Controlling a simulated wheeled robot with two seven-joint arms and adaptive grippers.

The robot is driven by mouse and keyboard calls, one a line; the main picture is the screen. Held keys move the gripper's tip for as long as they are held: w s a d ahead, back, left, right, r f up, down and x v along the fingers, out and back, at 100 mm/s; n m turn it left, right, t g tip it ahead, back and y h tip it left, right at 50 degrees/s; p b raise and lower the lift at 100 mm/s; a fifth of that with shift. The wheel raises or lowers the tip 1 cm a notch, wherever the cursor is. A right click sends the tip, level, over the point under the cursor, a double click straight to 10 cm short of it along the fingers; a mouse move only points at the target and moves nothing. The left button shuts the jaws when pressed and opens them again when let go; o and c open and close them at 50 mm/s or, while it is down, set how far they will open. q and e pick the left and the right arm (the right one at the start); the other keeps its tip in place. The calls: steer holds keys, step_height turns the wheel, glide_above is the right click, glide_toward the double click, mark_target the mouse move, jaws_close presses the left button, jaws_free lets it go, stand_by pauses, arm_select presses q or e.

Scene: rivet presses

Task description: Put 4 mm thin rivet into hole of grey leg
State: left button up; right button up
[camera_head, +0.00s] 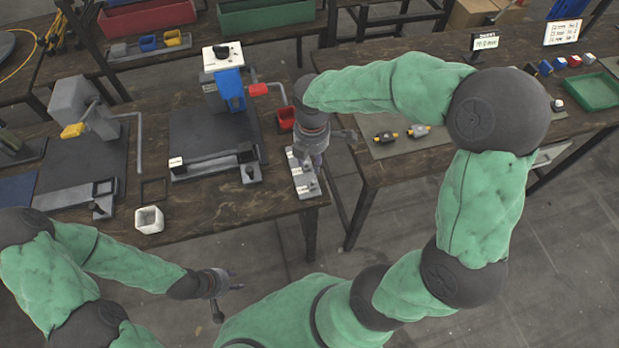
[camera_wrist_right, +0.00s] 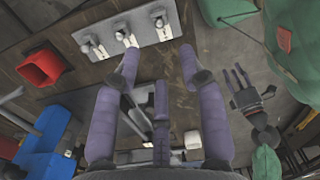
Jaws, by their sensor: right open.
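My right gripper (camera_head: 315,165) is over a pale plate (camera_head: 303,187) at the table's right edge.
A press with a blue body (camera_head: 231,90) and red handle stands left of the plate, with a red bin (camera_head: 285,118) between. A grey press (camera_head: 78,105) stands further left. A white cup (camera_head: 149,220) is near the front edge. A second table (camera_head: 440,165) is to the right.

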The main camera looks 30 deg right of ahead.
steer(key=b, duration=0.2)
glide_above(312, 181)
step_height(312, 181, down, 6)
steer(key=shift+a+r, duration=0.1)
steer(key=shift+r, duration=0.1)
step_height(312, 181, down, 5)
steer(key=shift+f+b, duration=0.1)
steer(key=shift+b, duration=1.15)
jaws_close()
